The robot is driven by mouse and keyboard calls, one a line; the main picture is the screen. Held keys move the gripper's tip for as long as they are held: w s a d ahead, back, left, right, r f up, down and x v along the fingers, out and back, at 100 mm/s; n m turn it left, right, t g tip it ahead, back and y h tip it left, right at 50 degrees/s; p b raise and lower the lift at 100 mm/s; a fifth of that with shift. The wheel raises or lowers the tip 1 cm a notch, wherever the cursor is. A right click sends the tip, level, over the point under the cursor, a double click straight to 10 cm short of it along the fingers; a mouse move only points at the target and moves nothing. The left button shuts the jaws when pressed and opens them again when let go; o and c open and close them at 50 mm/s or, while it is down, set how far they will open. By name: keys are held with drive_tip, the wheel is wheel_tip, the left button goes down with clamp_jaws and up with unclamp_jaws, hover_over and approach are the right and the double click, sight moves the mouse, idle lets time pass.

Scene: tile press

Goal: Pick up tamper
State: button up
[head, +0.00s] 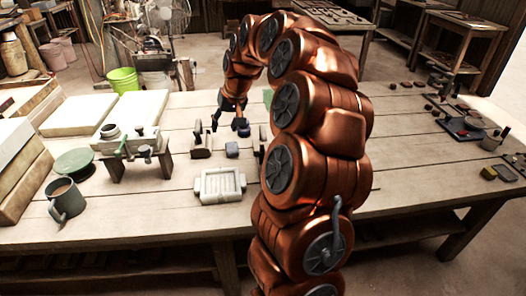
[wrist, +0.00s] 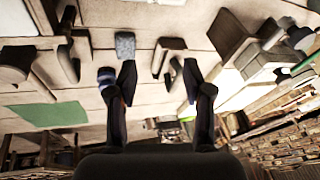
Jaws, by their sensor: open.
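My gripper (head: 228,118) is open above the table, and its spread fingers (wrist: 158,80) show in the wrist view with nothing between the tips. A small dark round-topped piece (wrist: 106,76) stands beside the left finger in the wrist view; it may be the dark bluish piece (head: 243,130) in the head view. A wooden block with a dark upright handle (head: 201,148) stands near the gripper and also shows in the wrist view (wrist: 172,45). A small grey-blue block (head: 232,149) lies nearby, also in the wrist view (wrist: 125,45). I cannot tell which piece is the tamper.
A pale mould tray (head: 219,200) lies at the front of the table (head: 150,230). A press on a small bench (head: 130,150), a green disc (head: 74,162) and a mug (head: 66,203) are left. My arm hides part of the table. Small items lie far right (head: 465,125).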

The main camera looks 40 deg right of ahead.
sight(263, 130)
drive_tip(key=d+f+m+h+b, duration=0.1)
drive_tip(key=d+f+m, duration=0.15)
drive_tip(key=d, duration=0.65)
drive_tip(key=d+f+m+h+b, duration=0.1)
drive_tip(key=d+f, duration=0.3)
drive_tip(key=d, duration=0.5)
drive_tip(key=shift+t, duration=0.3)
drive_tip(key=shift+p+x, duration=0.5)
drive_tip(key=shift+x, duration=3.45)
drive_tip(key=shift+s, duration=0.15)
drive_tip(key=shift+c, duration=0.3)
clamp_jaws()
